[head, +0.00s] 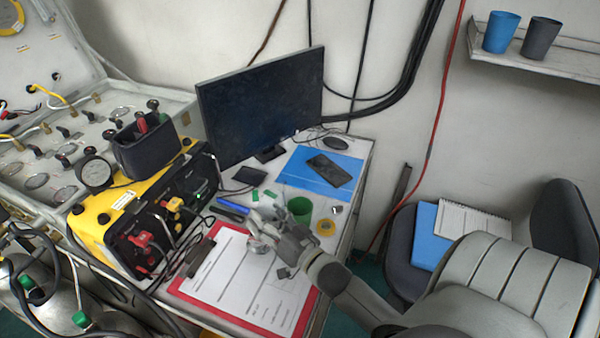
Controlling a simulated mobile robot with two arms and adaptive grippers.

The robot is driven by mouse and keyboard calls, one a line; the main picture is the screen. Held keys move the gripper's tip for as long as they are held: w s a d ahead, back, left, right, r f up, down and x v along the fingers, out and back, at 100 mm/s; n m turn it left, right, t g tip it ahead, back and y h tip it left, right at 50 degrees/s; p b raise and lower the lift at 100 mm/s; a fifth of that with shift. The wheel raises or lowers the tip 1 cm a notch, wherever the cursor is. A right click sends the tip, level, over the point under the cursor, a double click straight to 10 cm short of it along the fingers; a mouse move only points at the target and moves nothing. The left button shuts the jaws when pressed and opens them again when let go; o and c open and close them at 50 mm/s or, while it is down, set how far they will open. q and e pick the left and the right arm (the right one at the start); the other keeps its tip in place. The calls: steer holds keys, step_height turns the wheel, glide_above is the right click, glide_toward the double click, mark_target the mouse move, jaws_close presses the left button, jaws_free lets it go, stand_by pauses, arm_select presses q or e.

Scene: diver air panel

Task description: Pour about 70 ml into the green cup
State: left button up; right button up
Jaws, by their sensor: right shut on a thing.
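The green cup (299,210) stands upright on the desk, just behind my right gripper. I cannot see what is inside it. My right gripper (262,232) comes in from the lower right and is above the clipboard's upper right part, to the left of and nearer than the cup. It is shut on a small silvery thing (258,248), mostly hidden by the fingers, so I cannot tell what it is or whether it is tilted. My left gripper is not in view.
A red clipboard (300,325) with papers lies in front. A yellow case (95,235) stands left, a monitor (262,105) behind. A phone (329,170) lies on a blue folder (300,178). A tape roll (325,227) is right of the cup. A blue cup (500,32) and grey cup (540,38) stand on a shelf.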

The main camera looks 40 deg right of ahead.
steer(key=shift+r+n, duration=0.15)
steer(key=shift+n, duration=1.35)
steer(key=shift+d+f+n, duration=0.15)
steer(key=shift+f+n, duration=0.25)
steer(key=shift+n, duration=0.7)
